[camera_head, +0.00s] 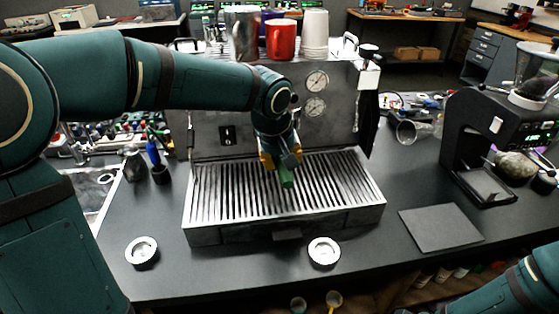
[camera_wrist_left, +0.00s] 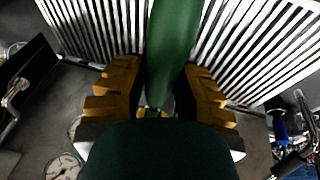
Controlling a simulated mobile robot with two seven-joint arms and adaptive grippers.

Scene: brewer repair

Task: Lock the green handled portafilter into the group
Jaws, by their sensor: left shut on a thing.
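The green handle (camera_head: 287,178) of the portafilter shows below my left gripper (camera_head: 282,160) in the head view, above the drip tray grille. In the left wrist view the green handle (camera_wrist_left: 173,45) runs between the two yellow-brown fingers of my left gripper (camera_wrist_left: 160,85), which is shut on it. The portafilter's head is hidden behind the gripper and arm. The espresso machine (camera_head: 340,105) has its gauges on the front panel and a slatted drip tray (camera_head: 360,205) below. The group itself is hidden behind my left arm. My right gripper is out of view; only part of that arm shows at lower right.
Two round metal pieces (camera_head: 142,251) (camera_head: 324,251) lie on the counter in front of the tray. A dark flat mat (camera_head: 441,228) and a black grinder (camera_head: 480,140) stand to the right. A red mug (camera_head: 281,40) and white cups (camera_head: 315,33) sit on the machine's top.

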